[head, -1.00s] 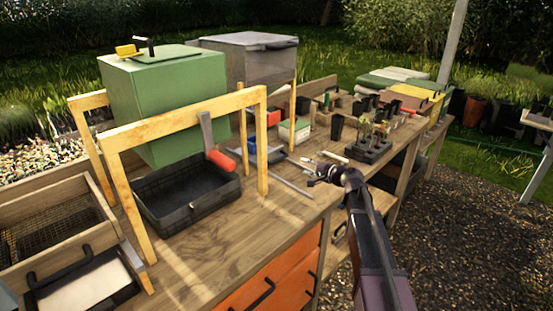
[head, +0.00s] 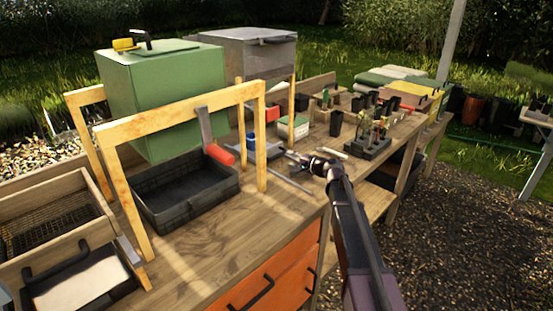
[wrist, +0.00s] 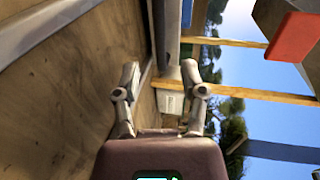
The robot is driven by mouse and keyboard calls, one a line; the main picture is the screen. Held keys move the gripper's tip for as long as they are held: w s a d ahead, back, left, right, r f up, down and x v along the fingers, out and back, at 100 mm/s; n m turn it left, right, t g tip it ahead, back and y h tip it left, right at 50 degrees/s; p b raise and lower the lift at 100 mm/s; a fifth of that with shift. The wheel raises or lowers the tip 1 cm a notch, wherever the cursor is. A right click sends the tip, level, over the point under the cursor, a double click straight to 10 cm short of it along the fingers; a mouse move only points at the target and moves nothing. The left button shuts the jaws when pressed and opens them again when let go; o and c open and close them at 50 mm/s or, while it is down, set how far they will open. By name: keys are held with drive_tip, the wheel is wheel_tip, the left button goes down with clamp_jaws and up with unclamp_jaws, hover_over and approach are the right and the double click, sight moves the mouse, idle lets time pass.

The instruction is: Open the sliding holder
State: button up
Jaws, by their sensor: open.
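The likely sliding part is a grey metal strip (head: 205,124) with a red handle (head: 218,154), at the lower front of a green box (head: 175,100). The box stands in a yellow wooden frame (head: 180,118). I cannot tell from these views whether the slide is open or shut. My gripper (head: 298,162) is right of the frame, apart from the red handle, low over the bench. In the wrist view my gripper (wrist: 160,82) has its fingers spread and nothing between them. The red handle (wrist: 295,37) shows at that view's upper right.
A black tray (head: 185,195) sits under the green box. A thin metal rod (head: 290,181) lies near my gripper. Small dark pots (head: 336,123) and a seedling tray (head: 368,147) stand to the right. The wooden bench (head: 215,240) is clear in front of the frame.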

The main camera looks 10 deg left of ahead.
sight(279, 156)
drive_tip(key=b+x, duration=0.1)
drive_tip(key=x, duration=0.6)
drive_tip(key=shift+w+a, duration=0.1)
clamp_jaws()
